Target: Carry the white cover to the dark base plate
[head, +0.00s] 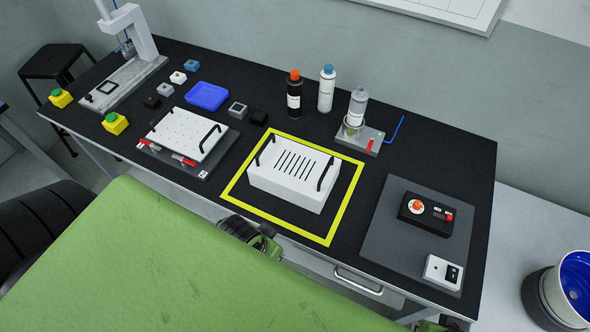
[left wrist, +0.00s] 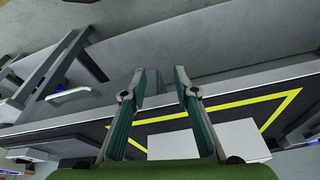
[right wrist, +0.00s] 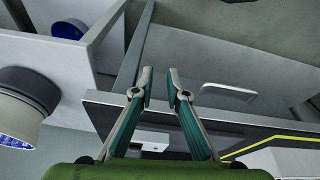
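The white cover (head: 287,181) is a box with dark slots on top and a black handle at each end. It stands inside a yellow square outline on the black bench. A dark base plate (head: 201,173) lies to its left under a white perforated panel with two black handles. My left gripper (left wrist: 160,85) is open and empty by the bench's front edge; the cover also shows beyond it in the left wrist view (left wrist: 190,143). My right gripper (right wrist: 160,87) is open and empty, low in front of the bench's right part.
A grey mat (head: 388,238) with a control box (head: 426,214) lies right of the cover. Bottles (head: 326,88) and a blue tray (head: 207,96) stand behind. A press (head: 130,60) stands at the far left. A drawer handle (head: 358,281) projects below the front edge.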

